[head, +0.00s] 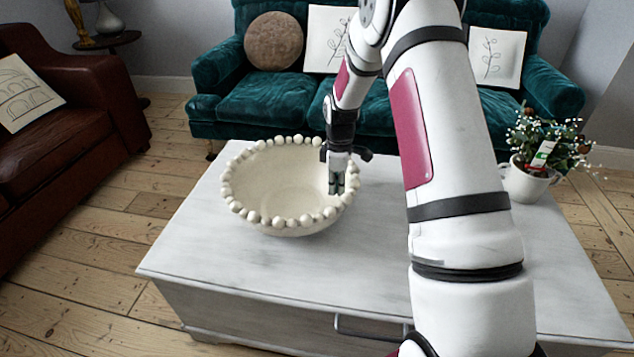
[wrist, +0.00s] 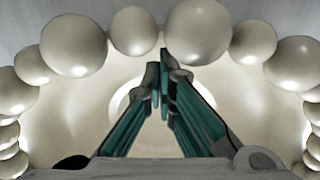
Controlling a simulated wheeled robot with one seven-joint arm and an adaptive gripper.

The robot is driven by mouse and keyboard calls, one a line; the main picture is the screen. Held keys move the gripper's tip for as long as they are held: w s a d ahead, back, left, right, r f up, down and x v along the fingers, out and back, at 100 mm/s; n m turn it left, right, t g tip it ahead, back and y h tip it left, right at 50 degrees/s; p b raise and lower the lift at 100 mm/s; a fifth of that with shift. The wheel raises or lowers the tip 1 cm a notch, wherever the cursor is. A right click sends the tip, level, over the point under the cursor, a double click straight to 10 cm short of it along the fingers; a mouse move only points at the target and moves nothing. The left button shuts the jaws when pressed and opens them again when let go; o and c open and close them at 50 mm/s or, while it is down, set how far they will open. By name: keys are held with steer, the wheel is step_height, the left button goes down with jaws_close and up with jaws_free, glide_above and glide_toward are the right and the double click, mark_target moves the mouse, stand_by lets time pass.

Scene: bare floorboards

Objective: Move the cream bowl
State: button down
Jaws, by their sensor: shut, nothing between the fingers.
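The cream bowl (head: 285,187) stands upright on the white chest, with a row of round beads along its rim. In the wrist view the bowl's inside (wrist: 225,90) and its beaded rim (wrist: 196,30) fill most of the picture. My gripper (head: 337,190) points down at the right side of the bowl, and its fingers show in front of the inner wall there. In the wrist view the fingertips of my gripper (wrist: 160,65) are together, with nothing between them. I cannot tell whether the fingers touch the bowl.
The white chest (head: 240,265) has clear room in front of the bowl. A potted plant in a white cup (head: 525,183) stands at its right end. A teal sofa (head: 270,100) is behind, and a brown leather armchair (head: 75,150) is at the left.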

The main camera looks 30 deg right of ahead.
steer(key=s+d+p, duration=0.2)
steer(key=s+d, duration=0.3)
steer(key=d, duration=0.1)
steer(key=s+d+p, duration=0.2)
steer(key=s+d, duration=0.3)
steer(key=d, duration=0.2)
steer(key=s+d+p, duration=0.2)
steer(key=s+d, duration=0.3)
steer(key=d, duration=0.2)
steer(key=shift+d+p, duration=0.2)
steer(key=shift+p, duration=0.2)
steer(key=w+a, duration=0.1)
steer(key=a, duration=0.1)
steer(key=w+a, duration=0.1)
steer(key=shift+w+a, duration=0.35)
steer(key=shift+w, duration=0.05)
step_height(320, 180, up, 10)
steer(key=p, duration=0.2)
steer(key=shift+s+d, duration=0.15)
steer(key=shift+r, duration=0.1)
